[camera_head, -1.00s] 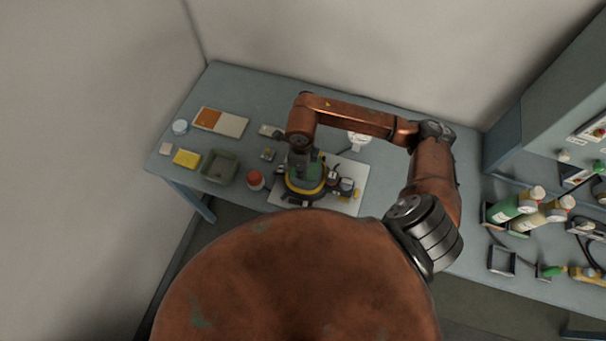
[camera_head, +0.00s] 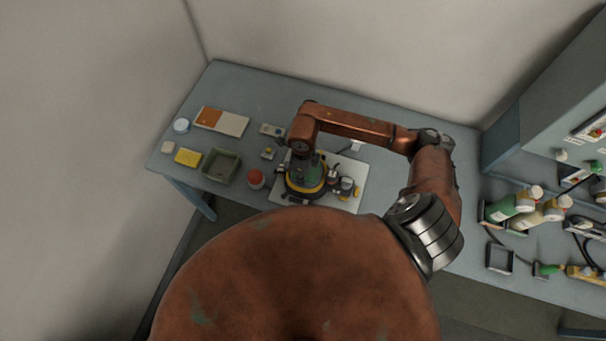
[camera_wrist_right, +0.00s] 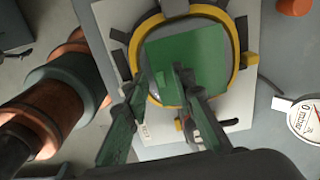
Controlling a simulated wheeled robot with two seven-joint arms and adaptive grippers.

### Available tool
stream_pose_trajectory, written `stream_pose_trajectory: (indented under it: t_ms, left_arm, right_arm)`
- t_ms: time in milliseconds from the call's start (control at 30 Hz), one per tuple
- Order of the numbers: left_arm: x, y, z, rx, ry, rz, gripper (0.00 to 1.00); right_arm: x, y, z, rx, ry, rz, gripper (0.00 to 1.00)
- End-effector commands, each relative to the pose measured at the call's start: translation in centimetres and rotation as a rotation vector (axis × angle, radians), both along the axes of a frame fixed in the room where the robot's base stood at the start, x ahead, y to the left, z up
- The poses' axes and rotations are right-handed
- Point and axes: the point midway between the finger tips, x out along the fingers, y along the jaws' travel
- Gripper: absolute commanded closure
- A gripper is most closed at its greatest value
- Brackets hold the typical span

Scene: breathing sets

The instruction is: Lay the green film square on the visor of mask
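The mask, with a black body and yellow visor frame (camera_head: 322,189), lies on a white board, partly hidden under my right arm. In the right wrist view its yellow frame (camera_wrist_right: 236,50) surrounds the visor. The green film square (camera_wrist_right: 196,54) lies across the visor inside that frame, slightly turned; I cannot tell if it touches everywhere. My right gripper (camera_wrist_right: 157,78) is open just above the mask. One fingertip overlaps the film in the picture, the other is left of its edge. In the head view my right arm hides most of the gripper. My left gripper is not in view.
The white board (camera_head: 358,174) carries small parts right of the mask. An orange-capped jar (camera_head: 255,179), a grey tray (camera_head: 234,167), a yellow block (camera_head: 187,157) and an orange-and-white panel (camera_head: 234,124) lie to the left. A round gauge (camera_wrist_right: 305,117) is near the board.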

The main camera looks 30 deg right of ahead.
Motion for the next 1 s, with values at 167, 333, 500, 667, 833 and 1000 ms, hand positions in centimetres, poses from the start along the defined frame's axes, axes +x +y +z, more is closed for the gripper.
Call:
stream_pose_trajectory:
  t_ms: [167, 333, 500, 667, 833, 1000]
  left_arm:
    - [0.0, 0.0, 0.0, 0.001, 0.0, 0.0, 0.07]
    - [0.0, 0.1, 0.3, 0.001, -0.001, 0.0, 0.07]
    - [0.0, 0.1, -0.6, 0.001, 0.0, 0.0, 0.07]
    - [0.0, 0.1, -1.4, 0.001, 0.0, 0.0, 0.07]
    - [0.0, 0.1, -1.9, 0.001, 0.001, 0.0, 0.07]
    - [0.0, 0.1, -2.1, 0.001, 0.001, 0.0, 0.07]
  right_arm:
    - [0.0, 0.0, 0.0, 0.0, 0.0, 0.0, 0.76]
    - [0.1, 0.0, 0.7, 0.0, -0.003, 0.0, 0.76]
    - [0.2, 0.0, 3.6, -0.001, -0.006, 0.001, 0.76]
    - [0.2, 0.0, 7.1, 0.0, -0.006, 0.002, 0.76]
    - [0.1, 0.0, 10.1, -0.002, -0.003, 0.001, 0.76]
    - [0.1, 0.0, 11.9, -0.001, -0.002, 0.0, 0.76]
